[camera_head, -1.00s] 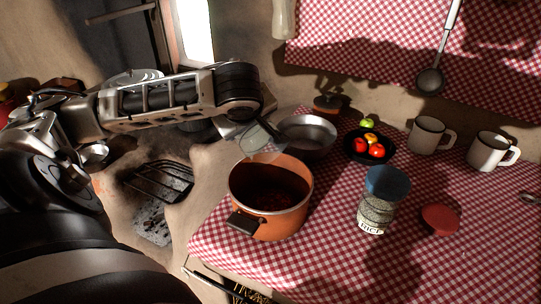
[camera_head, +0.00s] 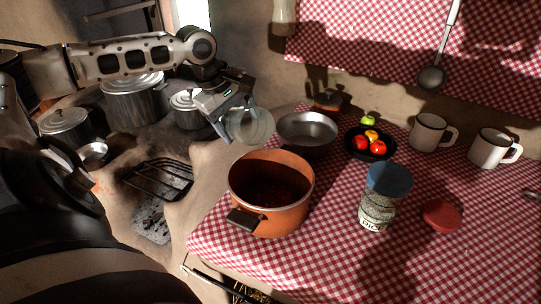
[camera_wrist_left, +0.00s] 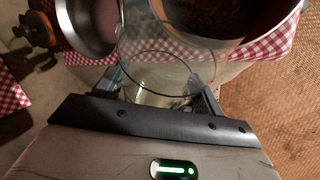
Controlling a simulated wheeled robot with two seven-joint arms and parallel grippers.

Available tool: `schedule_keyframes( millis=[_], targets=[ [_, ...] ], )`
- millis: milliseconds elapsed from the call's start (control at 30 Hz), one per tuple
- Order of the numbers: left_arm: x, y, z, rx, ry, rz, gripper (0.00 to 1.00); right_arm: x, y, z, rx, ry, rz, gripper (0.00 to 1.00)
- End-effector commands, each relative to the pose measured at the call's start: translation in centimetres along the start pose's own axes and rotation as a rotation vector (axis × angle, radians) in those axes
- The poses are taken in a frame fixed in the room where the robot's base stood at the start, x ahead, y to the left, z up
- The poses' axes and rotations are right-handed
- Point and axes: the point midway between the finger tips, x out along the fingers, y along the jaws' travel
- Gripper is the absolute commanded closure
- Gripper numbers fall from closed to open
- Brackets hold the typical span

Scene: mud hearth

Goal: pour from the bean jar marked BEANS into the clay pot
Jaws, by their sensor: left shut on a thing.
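My left gripper (camera_head: 226,112) is shut on a clear glass jar (camera_head: 253,126), held tilted just behind and above the back rim of the orange clay pot (camera_head: 298,205). The jar looks empty in the head view, and no BEANS marking can be read on it. In the left wrist view the jar (camera_wrist_left: 168,62) sits between the fingers of the gripper (camera_wrist_left: 160,92), its open mouth away from the palm; a pale patch shows through its glass. Dark red contents, probably beans, lie in the pot (camera_head: 272,194). My right gripper is not in view.
A jar marked RICE with a blue lid (camera_head: 377,212) stands right of the pot, beside a red lid (camera_head: 441,217). A metal pan (camera_head: 307,131), a dark bowl of fruit and vegetables (camera_head: 361,153) and two mugs (camera_head: 428,132) stand behind. The front right cloth is clear.

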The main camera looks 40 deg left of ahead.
Motion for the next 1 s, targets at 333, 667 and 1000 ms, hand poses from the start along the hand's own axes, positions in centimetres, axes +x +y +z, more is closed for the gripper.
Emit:
schedule_keyframes(
  millis=[333,667,1000],
  targets=[
    [-0.8,0.3,0.1,-0.068,-0.167,-0.025,0.63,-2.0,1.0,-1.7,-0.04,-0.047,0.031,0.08],
    [-0.1,0.1,0.3,-0.171,-0.437,-0.059,0.63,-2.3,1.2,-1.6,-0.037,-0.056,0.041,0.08],
    [0.4,0.1,-0.9,-0.255,-0.667,-0.094,0.63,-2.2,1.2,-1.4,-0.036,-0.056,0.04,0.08]
  ],
)
